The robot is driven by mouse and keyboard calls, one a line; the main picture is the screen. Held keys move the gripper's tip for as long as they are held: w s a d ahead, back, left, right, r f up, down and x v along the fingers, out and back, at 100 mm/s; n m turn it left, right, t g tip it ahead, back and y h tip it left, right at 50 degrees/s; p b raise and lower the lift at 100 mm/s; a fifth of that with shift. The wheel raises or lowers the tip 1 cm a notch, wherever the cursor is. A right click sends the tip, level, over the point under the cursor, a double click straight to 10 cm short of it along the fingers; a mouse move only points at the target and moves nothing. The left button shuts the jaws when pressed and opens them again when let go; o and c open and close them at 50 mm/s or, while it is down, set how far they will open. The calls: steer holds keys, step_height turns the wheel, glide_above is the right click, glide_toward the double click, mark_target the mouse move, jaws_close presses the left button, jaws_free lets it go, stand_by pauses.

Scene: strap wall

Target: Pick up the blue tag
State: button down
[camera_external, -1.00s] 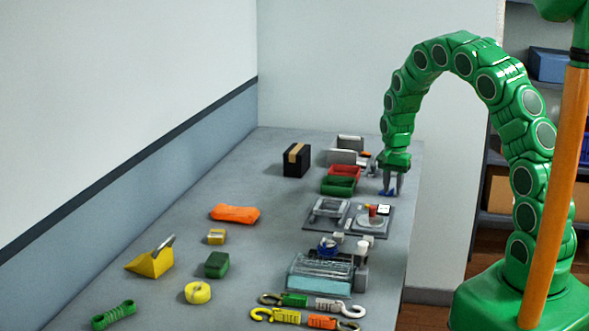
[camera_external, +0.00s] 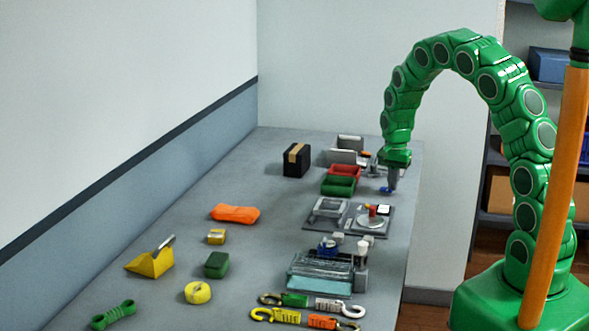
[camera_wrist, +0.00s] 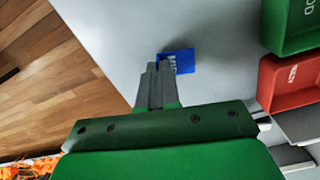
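The blue tag (camera_wrist: 183,61) is a small flat piece with white lettering, seen at my fingertips in the wrist view. It also shows as a small blue patch (camera_external: 386,190) near the table's right edge in the external view. My gripper (camera_wrist: 162,66) points down at the tag, its two grey fingers close together with the tag's near edge between the tips. In the external view my gripper (camera_external: 391,188) is low over the table. The fingers hide part of the tag. I cannot tell whether the tag is clear of the tabletop.
Green (camera_wrist: 290,25) and red (camera_wrist: 290,82) bins stand just right of the tag in the wrist view. A grey panel with fixtures (camera_external: 348,217) lies nearby in the external view. The table edge and wooden floor (camera_wrist: 50,70) are left in the wrist view.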

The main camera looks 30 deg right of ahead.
steer(key=s+r, duration=1.1)
steer(key=s, duration=0.3)
steer(key=shift+a+r, duration=0.3)
steer(key=shift+r, duration=0.1)
